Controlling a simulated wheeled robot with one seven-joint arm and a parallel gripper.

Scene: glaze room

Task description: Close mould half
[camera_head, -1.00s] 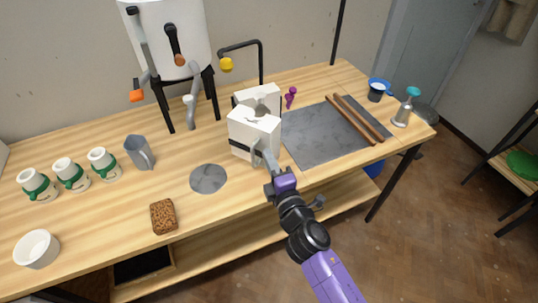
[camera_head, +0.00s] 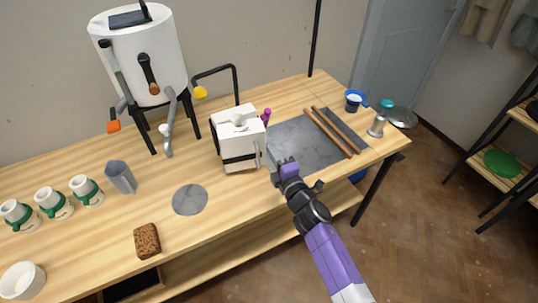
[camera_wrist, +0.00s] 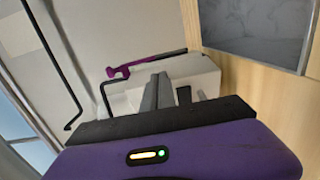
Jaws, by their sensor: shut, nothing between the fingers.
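The white plaster mould (camera_head: 240,145) stands on the wooden table with its two halves together as one block. A black band runs round its lower part, and a pour opening shows in its top. It also shows in the wrist view (camera_wrist: 204,84), behind the fingers. My gripper (camera_head: 272,157) is just right of the mould, shut and empty. Its fingers show close together in the wrist view (camera_wrist: 156,92). I cannot tell whether they touch the mould.
A purple tool (camera_head: 266,116) is behind the mould. A grey slab (camera_head: 300,146) with wooden sticks (camera_head: 332,132) lies to the right. A white tank (camera_head: 140,60) on black legs stands back left. A grey jug (camera_head: 121,177), round grey disc (camera_head: 190,199) and brown sponge (camera_head: 147,241) are left.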

